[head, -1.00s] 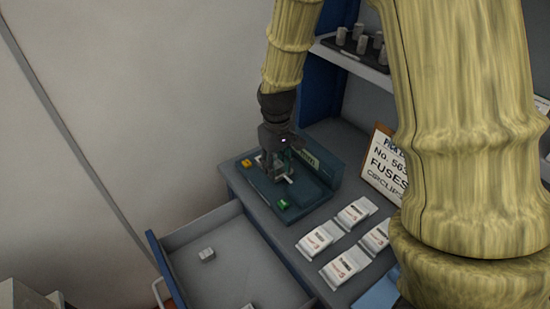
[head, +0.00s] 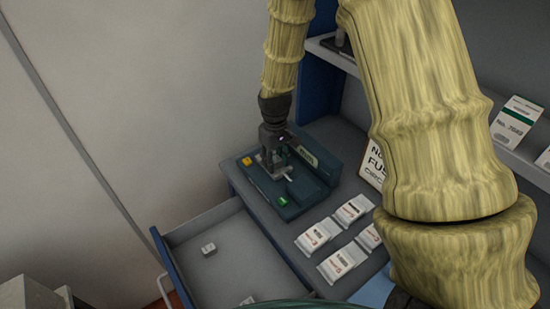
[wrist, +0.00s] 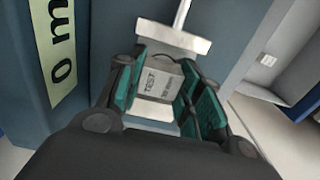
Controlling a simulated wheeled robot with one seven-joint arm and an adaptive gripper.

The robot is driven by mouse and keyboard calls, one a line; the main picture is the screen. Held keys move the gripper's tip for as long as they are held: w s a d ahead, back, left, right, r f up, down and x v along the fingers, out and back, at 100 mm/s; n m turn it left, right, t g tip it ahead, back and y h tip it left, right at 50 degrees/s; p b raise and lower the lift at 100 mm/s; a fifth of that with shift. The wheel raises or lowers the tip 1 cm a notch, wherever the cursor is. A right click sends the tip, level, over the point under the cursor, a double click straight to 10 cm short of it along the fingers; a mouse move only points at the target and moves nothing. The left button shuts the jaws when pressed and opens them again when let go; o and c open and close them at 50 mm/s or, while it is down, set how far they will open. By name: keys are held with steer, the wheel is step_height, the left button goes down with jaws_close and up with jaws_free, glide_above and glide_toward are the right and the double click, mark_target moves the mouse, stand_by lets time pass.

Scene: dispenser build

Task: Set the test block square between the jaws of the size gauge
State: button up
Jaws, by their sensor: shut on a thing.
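The size gauge (head: 312,192) is a dark blue-green bench unit with a yellow button (head: 246,161) and a green button (head: 282,202). My gripper (head: 274,170) points down over its bed. In the wrist view, my gripper (wrist: 158,72) has its teal pads shut on the sides of the grey test block (wrist: 157,86), lettered TEST. A pale gauge jaw (wrist: 172,36) on a rod lies just beyond the block; another pale plate (wrist: 150,110) lies on the near side. The block looks roughly in line between them. Whether it touches either, or rests on the bed, I cannot tell.
An open drawer (head: 190,230) with small white blocks juts out in front of the gauge. Several white packets (head: 318,237) lie on the bench to its right. A sign (head: 372,165) and shelves stand behind, partly hidden by my arm.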

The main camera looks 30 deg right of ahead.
mark_target(275, 160)
steer(key=o, duration=1.2)
steer(key=shift+f, duration=0.1)
steer(key=shift+o, duration=0.2)
step_height(275, 160, up, 12)
steer(key=b, duration=0.3)
steer(key=shift+r, duration=0.2)
